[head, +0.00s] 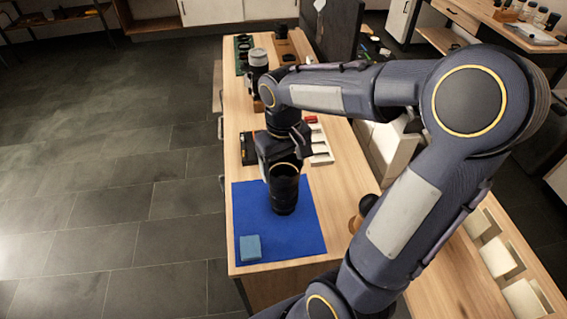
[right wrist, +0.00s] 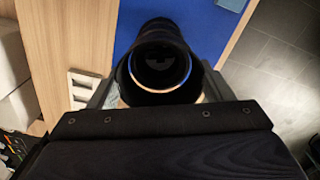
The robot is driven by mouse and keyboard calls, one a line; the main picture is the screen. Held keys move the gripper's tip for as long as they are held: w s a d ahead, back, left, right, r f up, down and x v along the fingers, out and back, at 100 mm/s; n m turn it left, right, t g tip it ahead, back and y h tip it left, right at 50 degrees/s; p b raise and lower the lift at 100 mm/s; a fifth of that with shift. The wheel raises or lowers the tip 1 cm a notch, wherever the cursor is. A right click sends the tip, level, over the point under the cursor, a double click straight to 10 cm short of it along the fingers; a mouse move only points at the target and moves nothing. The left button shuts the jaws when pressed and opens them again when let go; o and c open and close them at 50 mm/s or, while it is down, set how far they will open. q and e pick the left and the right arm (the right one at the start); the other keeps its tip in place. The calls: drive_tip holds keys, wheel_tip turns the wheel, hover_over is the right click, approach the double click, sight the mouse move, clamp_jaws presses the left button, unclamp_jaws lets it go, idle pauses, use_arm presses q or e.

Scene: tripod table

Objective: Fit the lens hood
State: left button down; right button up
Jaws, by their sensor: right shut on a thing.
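A black lens (head: 284,198) stands upright on the blue mat (head: 307,235). My right gripper (head: 284,162) is directly above it, shut on the dark round lens hood (head: 285,170). In the right wrist view the hood (right wrist: 128,88) sits between the two fingers of the right gripper (right wrist: 158,92), with its opening facing the camera. The dark lens barrel (right wrist: 163,28) shows just beyond it, in line or nearly so. Hood and lens look touching or very close; I cannot tell whether the hood is seated. My left gripper is not in view.
A blue-grey block (head: 250,248) lies on the mat's near left corner. A white slotted tray (head: 320,147) is behind the gripper on the right. A grey-topped lens (head: 258,62) stands farther back. A dark round item (head: 357,222) is right of the mat.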

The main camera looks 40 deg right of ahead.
drive_tip(key=shift+f+b, duration=0.35)
drive_tip(key=shift+f, duration=0.25)
idle(0.6)
idle(0.6)
drive_tip(key=o, duration=1)
drive_tip(key=shift+o, duration=0.3)
wheel_tip(320, 180, up, 7)
drive_tip(key=p, duration=0.6)
